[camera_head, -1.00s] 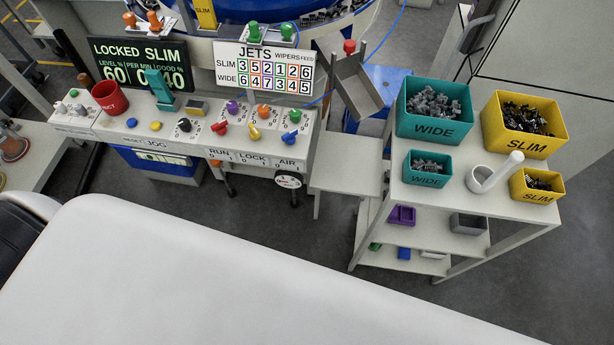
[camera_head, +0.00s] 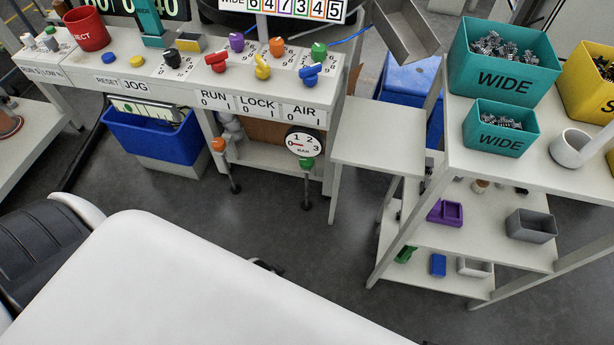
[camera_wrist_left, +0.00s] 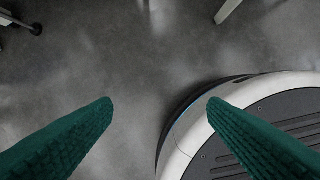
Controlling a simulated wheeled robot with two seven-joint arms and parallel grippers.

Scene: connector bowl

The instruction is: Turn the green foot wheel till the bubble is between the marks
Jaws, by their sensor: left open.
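The bench (camera_head: 330,88) carries several coloured knobs and a red cup (camera_head: 86,29). A blue bin (camera_head: 155,135) stands beneath its left part. A shelf rack (camera_head: 520,172) with teal bins stands at right. Grey floor (camera_head: 260,205) is open before the bench.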

